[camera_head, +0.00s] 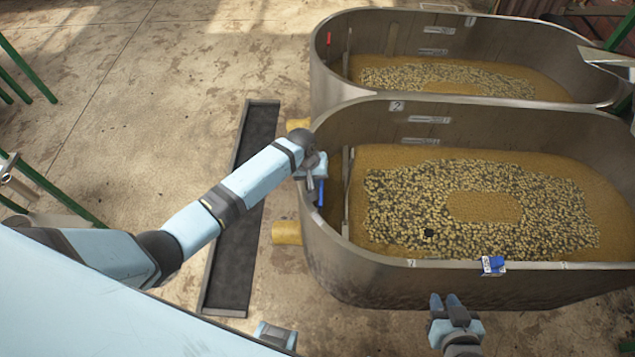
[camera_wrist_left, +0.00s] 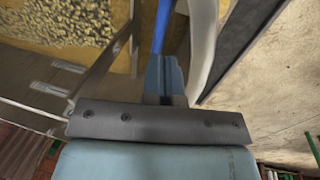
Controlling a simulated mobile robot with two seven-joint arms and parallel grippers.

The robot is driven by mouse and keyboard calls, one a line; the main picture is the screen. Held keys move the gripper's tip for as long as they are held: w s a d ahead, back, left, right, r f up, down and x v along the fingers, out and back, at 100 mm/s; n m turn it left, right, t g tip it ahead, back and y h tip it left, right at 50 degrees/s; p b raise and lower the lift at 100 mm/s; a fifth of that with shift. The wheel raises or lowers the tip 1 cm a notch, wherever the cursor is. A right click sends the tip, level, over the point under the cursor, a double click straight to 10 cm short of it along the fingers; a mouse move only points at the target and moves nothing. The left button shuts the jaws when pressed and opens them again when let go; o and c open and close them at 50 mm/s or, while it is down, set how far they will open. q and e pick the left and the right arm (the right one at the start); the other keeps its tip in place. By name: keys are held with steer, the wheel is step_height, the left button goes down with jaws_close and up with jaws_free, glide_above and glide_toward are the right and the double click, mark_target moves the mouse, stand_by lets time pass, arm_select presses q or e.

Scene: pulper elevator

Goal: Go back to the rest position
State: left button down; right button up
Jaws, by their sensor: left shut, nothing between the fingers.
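My left gripper (camera_head: 312,181) is over the left rim of the near tank (camera_head: 318,215), marked 2. Its fingers are shut with nothing between them. A blue handle (camera_head: 321,193) shows just below it at the tank's inner left side. In the left wrist view the shut fingers (camera_wrist_left: 164,78) are in the middle, and the blue handle (camera_wrist_left: 163,25) lies just beyond their tips; whether they touch it I cannot tell. My right gripper (camera_head: 445,302) is low in front of the near tank, outside its wall, and seems empty; its finger gap is unclear.
The far tank (camera_head: 335,92), marked 1, has a red handle (camera_head: 328,39). Both tanks hold yellowish beans in liquid. A small blue-and-white object (camera_head: 493,265) sits on the near tank's front rim. A dark floor channel (camera_head: 235,240) runs left of the tanks. Green rails stand at far left.

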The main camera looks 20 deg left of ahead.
arm_select(q)
step_height(320, 180, up, 8)
steer(key=a, duration=0.1)
steer(key=shift+a, duration=0.35)
arm_select(e)
steer(key=shift+w+f, duration=0.1)
steer(key=shift+f, duration=0.25)
arm_select(q)
steer(key=shift+s, duration=0.1)
